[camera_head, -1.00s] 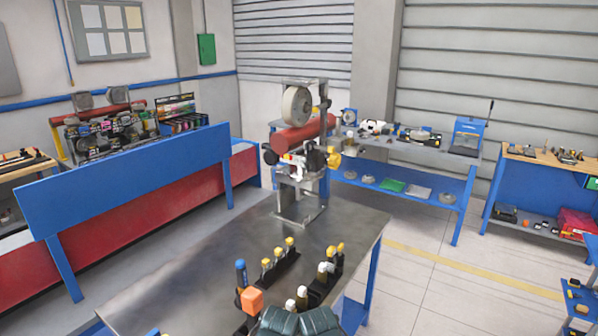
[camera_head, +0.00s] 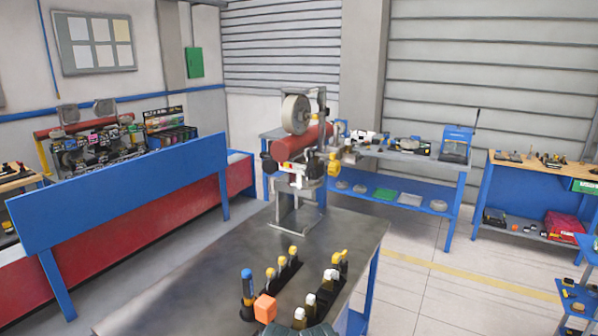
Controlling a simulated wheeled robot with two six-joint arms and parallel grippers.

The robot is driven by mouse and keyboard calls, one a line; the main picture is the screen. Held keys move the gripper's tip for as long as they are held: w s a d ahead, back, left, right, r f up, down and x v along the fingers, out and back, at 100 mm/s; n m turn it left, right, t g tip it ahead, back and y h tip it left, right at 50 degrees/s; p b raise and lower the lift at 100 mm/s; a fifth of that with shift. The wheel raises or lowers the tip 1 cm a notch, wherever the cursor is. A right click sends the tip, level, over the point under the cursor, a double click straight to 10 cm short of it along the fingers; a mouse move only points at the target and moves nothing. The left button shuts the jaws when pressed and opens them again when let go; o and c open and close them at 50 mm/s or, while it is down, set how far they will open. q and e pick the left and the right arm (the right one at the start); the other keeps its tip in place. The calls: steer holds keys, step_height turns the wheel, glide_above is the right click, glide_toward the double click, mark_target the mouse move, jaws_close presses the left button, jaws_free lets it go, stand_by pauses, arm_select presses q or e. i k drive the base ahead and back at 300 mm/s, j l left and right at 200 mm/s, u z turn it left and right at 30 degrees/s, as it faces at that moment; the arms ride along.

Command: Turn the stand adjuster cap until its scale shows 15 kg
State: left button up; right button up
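A metal stand (camera_head: 294,215) stands upright on the far part of the dark grey worktable (camera_head: 200,270). It carries a grey wheel (camera_head: 296,114) at the top and a red cylinder (camera_head: 298,142) below it. A yellow knob (camera_head: 334,164) shows at the right side of the stand; I cannot tell whether it is the adjuster cap. No scale can be read at this size. Neither of my grippers can be made out, and nothing touches the stand.
Yellow-topped tools (camera_head: 283,266), a blue-topped tool (camera_head: 247,284) and an orange block (camera_head: 265,308) stand near the front of the worktable. A blue bench (camera_head: 130,190) is at left. Shelved benches stand behind and right, with open floor (camera_head: 440,262) between.

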mark_target(334, 169)
steer(key=z, duration=0.6)
steer(key=i+z, duration=0.15)
steer(key=z, duration=0.45)
steer(key=i, duration=1.55)
steer(key=i+l+u, duration=0.15)
steer(key=i+u, duration=0.2)
steer(key=i, duration=0.05)
